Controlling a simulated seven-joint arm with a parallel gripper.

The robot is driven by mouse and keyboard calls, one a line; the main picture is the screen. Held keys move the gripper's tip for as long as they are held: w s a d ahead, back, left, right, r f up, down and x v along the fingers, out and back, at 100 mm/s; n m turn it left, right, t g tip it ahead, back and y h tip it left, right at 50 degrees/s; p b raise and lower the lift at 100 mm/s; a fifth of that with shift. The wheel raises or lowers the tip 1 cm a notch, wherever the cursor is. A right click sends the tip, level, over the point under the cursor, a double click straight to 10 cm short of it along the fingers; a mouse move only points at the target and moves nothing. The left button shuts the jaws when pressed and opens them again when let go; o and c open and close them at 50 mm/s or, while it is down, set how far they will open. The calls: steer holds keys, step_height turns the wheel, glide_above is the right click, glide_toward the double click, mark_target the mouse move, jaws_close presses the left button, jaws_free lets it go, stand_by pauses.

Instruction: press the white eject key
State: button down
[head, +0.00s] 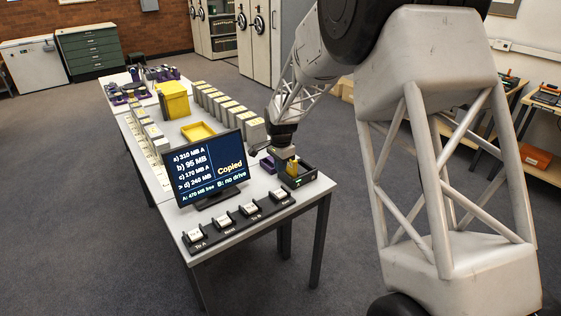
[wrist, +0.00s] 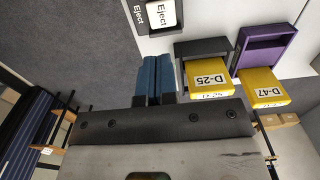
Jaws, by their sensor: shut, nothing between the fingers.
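The white eject key (wrist: 162,12) sits in a black housing marked "Eject" at the top of the wrist view, partly cut off by the frame edge. In the head view it appears to be the rightmost white key (head: 278,194) of the key strip at the table's front. My gripper (wrist: 152,58) is shut and empty, its blue fingers side by side just below the key in the wrist view. I see no contact with the key. In the head view my gripper (head: 286,152) is over the table's right side, by the dark drive, with its fingertips hard to make out.
A grey drive (wrist: 204,46) holds yellow cartridge D-25 (wrist: 209,80); a purple drive (wrist: 264,42) has yellow cartridge D-47 (wrist: 264,88). The monitor (head: 207,167) reads "Copied" and "B: no drive". A yellow tray (head: 198,132) and rows of boxes (head: 222,107) stand farther back.

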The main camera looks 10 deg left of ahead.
mark_target(281, 194)
step_height(281, 194, down, 10)
steer(key=shift+f, duration=0.1)
stand_by(0.4)
steer(key=shift+f, duration=0.1)
steer(key=shift+s+f, duration=0.1)
steer(key=shift+f, duration=0.85)
steer(key=shift+s+d+f, duration=0.1)
steer(key=shift+s+f, duration=0.05)
steer(key=shift+f, duration=0.25)
steer(key=shift+r, duration=0.15)
step_height(281, 194, up, 16)
steer(key=shift+w+a, duration=0.2)
steer(key=shift+w, duration=0.2)
